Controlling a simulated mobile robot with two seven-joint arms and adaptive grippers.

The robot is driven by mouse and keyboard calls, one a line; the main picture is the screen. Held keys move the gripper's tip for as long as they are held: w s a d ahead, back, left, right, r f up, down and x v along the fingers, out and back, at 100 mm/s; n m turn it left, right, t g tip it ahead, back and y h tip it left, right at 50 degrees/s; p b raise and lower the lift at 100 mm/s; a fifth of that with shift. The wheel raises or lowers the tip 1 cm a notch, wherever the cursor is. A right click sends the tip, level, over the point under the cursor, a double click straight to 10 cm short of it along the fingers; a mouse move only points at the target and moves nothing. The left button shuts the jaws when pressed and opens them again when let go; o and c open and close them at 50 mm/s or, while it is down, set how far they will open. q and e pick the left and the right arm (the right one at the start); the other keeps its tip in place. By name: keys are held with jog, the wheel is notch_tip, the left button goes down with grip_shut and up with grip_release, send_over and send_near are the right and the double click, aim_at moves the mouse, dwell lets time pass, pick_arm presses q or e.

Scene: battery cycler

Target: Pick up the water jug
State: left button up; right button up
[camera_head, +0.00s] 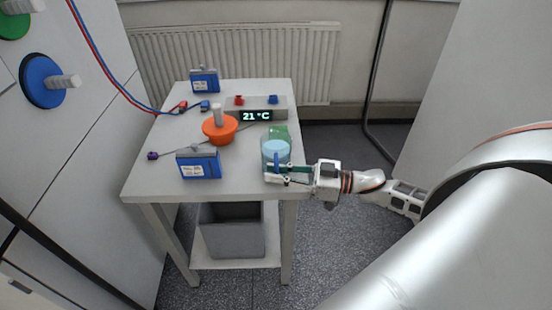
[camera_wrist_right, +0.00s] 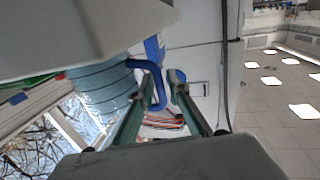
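The water jug (camera_head: 276,152) is light blue and see-through, with a blue handle. It stands upright at the front right of the small table (camera_head: 235,187). My right gripper (camera_head: 272,174) reaches in from the right at the jug's handle. In the right wrist view the jug (camera_wrist_right: 100,92) is at the left and its blue handle (camera_wrist_right: 156,88) shows between my right gripper's fingertips (camera_wrist_right: 160,82). The fingers look apart, with a gap beside the handle; firm contact does not show. My left gripper is not in view.
Two blue batteries (camera_head: 199,164) (camera_head: 204,81), an orange funnel-like piece (camera_head: 219,129) and a 21 °C display unit (camera_head: 258,108) share the tabletop. A green item (camera_head: 279,132) is behind the jug. A grey bin (camera_head: 232,232) stands on the lower shelf.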

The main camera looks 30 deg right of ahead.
grip_shut()
jog(key=shift+r, duration=0.1)
jog(key=shift+r, duration=0.1)
jog(key=shift+r+p, duration=0.45)
jog(key=shift+r, duration=1.15)
notch_tip(320, 180, up, 12)
jog(key=p, duration=0.2)
notch_tip(320, 180, up, 4)
jog(key=p, duration=0.1)
send_over(276, 163)
jog(key=shift+r, duration=0.2)
jog(key=shift+r, duration=0.1)
